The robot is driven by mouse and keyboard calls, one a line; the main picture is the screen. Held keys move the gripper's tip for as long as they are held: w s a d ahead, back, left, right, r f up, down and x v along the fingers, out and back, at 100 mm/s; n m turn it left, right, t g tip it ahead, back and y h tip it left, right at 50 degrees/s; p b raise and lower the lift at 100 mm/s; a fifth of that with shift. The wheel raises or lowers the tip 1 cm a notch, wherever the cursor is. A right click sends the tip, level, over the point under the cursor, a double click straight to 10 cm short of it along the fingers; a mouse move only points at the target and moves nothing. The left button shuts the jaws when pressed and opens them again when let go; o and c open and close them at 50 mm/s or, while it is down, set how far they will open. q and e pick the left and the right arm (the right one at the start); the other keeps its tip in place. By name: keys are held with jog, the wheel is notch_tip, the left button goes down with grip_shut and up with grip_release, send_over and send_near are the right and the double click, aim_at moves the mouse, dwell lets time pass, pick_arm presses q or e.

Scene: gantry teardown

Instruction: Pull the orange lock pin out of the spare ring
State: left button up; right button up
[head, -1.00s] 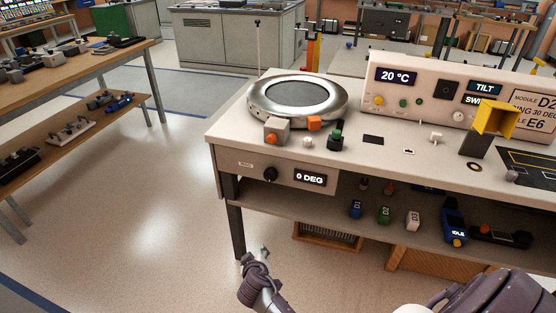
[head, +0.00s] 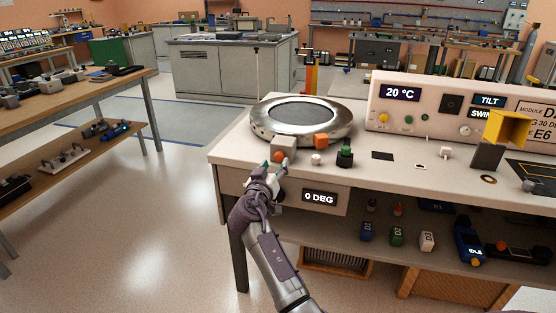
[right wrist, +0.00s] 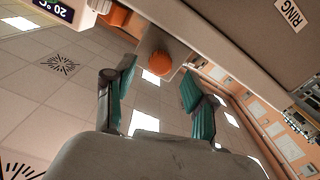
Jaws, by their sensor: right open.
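A silver ring (head: 318,133) with a dark top lies on the left end of the white bench. At its front edge is a grey block (head: 291,147) bearing a round orange knob (head: 277,156), which looks like the lock pin. My right gripper (head: 268,174) is just in front of and below that knob, partly covering it. In the right wrist view the gripper (right wrist: 160,72) is open, with teal pads either side of the orange knob (right wrist: 160,63). The knob appears ahead of the fingertips; I cannot tell whether they touch. My left gripper is not in view.
An orange block (head: 321,141) and a black and green knob (head: 345,157) stand right of the grey block. A display panel (head: 318,197) reading 0 DEG is on the bench front. The control box (head: 420,110) stands behind. The floor (head: 130,220) at left is clear.

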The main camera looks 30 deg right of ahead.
aim_at(278, 159)
jog(key=shift+x, duration=2.05)
